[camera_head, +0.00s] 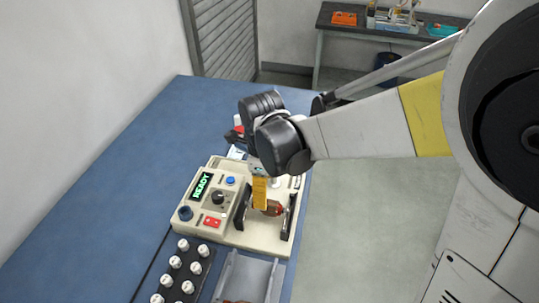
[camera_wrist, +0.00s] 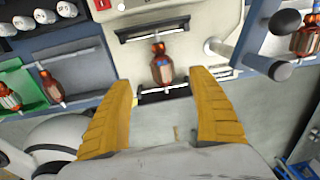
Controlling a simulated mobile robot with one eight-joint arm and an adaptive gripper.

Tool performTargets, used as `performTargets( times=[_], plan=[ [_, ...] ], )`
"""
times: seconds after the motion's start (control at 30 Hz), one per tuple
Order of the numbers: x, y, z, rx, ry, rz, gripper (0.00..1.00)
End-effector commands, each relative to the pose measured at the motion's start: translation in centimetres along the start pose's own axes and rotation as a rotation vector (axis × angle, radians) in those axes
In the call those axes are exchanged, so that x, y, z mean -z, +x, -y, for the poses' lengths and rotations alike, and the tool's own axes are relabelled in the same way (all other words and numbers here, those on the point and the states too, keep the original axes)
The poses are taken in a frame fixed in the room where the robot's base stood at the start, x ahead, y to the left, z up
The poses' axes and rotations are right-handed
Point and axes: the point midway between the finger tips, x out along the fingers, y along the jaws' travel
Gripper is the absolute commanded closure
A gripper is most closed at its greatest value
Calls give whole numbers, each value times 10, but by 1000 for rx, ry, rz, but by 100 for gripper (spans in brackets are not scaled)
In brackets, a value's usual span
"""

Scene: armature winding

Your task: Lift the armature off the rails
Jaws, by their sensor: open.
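The armature (camera_head: 272,208), red-brown with copper windings, lies across two dark rails on a beige winding machine (camera_head: 225,235) whose display reads READY. In the wrist view the armature (camera_wrist: 162,70) sits with its shaft running between the upper rail (camera_wrist: 150,34) and the lower rail (camera_wrist: 165,91). My gripper (camera_wrist: 161,80) is open, with one yellow finger to each side of the armature's lower end and a gap on both sides. In the head view my gripper (camera_head: 260,192) is over the machine and partly hides the armature.
A dark rack (camera_head: 172,282) with several white-capped pieces and a grey tray (camera_head: 250,270) stand in front of the machine. Other armatures (camera_wrist: 50,87) lie at left in the wrist view, and one (camera_wrist: 306,40) at right. Blue bench (camera_head: 110,190) is clear at left.

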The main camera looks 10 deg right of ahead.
Motion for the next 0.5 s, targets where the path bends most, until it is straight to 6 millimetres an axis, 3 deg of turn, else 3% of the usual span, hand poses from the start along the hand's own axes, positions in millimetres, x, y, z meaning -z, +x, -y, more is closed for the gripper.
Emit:
performTargets(
  times=[0.2, 0.5],
  plan=[
    [0, 39, 0, -1, 11, -1, 30],
    [1, 62, 2, -1, 10, -1, 30]
  ],
)
